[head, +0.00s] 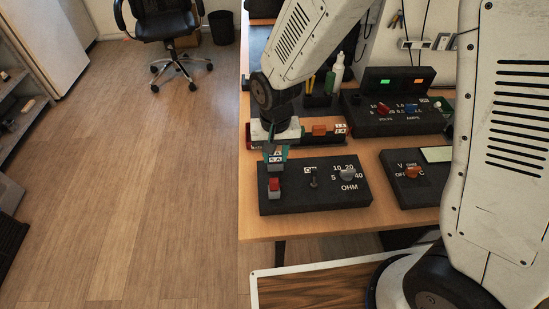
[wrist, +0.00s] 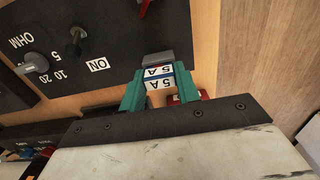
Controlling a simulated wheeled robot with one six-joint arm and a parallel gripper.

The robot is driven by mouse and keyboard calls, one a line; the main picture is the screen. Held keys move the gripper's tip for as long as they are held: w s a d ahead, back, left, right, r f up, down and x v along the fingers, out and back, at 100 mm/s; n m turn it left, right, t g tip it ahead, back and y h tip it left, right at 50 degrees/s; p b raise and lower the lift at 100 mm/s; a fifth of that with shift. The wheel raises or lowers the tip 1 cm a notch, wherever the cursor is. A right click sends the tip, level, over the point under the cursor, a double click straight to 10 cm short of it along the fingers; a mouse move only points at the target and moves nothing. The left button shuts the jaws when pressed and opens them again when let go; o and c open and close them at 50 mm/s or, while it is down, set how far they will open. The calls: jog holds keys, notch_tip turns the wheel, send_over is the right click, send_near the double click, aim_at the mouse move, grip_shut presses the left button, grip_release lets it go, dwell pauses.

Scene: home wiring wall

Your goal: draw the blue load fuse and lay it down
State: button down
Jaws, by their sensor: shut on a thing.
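My gripper (head: 275,153) is near the left edge of the bench, by the back left corner of the OHM box. The fuse (head: 275,160) also shows small in the head view, below the gripper. Whether it touches the bench or the fuse holder cannot be told. The dark fuse holder (head: 338,139) is partly hidden by my gripper; an orange fuse (head: 319,129) sits in it.
Bare bench (head: 258,222) shows along the front and left edges.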

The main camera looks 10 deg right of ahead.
jog(key=shift+r, duration=0.1)
dwell(0.3)
jog(key=shift+r, duration=2.5)
